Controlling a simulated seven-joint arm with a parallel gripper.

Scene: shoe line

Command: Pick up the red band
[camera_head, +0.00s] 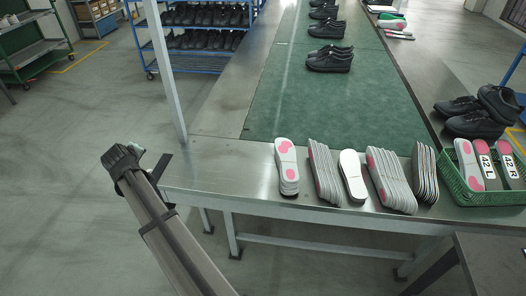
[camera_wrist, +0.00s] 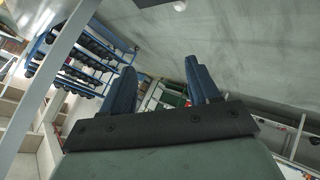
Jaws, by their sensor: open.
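I cannot make out a red band in either view. In the wrist view my gripper (camera_wrist: 160,68) shows two blue fingers standing well apart, with nothing between them. In the head view my arm reaches up from the bottom to the left of the workbench (camera_head: 225,180), over open floor. Its dark end is clear of the bench and touches nothing there. The fingers cannot be told apart in that view.
Stacked insoles (camera_head: 391,180) stand along the bench's front edge. A green basket (camera_head: 490,198) with insoles is at right, near black shoes (camera_head: 476,122). More black shoes stand on the green belt (camera_head: 325,105).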

